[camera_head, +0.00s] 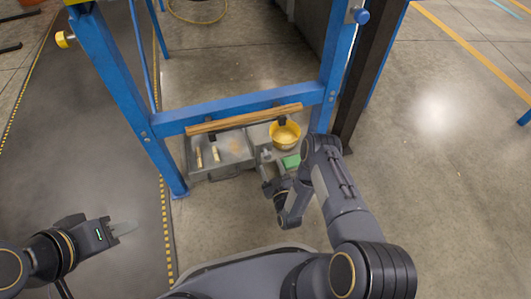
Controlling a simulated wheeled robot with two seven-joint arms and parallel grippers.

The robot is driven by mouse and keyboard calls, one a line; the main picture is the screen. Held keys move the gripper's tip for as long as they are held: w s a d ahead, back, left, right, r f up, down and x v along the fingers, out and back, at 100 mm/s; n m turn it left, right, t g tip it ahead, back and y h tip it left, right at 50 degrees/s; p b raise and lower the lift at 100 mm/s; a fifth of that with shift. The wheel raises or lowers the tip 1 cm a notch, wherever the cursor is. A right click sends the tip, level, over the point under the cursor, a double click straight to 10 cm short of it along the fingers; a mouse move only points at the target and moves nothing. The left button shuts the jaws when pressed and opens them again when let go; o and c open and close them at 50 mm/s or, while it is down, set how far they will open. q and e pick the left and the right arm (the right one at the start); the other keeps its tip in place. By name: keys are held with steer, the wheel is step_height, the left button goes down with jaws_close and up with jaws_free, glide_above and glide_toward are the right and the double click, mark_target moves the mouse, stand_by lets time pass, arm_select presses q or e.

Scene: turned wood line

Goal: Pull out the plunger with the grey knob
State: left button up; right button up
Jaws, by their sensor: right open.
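I cannot make out a plunger with a grey knob for certain. A yellow knob (65,40) sticks out to the left from the left blue post. A blue knob (362,16) sits by a small grey bracket (352,5) high on the right blue post. My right gripper (265,155) is open and low in front of the blue frame, beside the grey tray. It holds nothing that I can see, and my forearm hides part of the area to its right. My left gripper (125,229) is at the lower left, over the dark floor, away from both knobs; its jaw gap is unclear.
A blue crossbar (235,105) with a wooden rail (245,119) joins the posts. Beneath it are a grey tray (235,165) with wooden pieces, a yellow bowl (286,135) and a green block (291,161). The floor at right is clear.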

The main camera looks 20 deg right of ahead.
mark_target(268, 158)
steer(key=w+b, duration=0.2)
steer(key=w, duration=0.3)
steer(key=shift+w+f, duration=0.1)
steer(key=shift+w, duration=0.1)
steer(key=shift+w+a, duration=0.1)
steer(key=shift+w, duration=0.4)
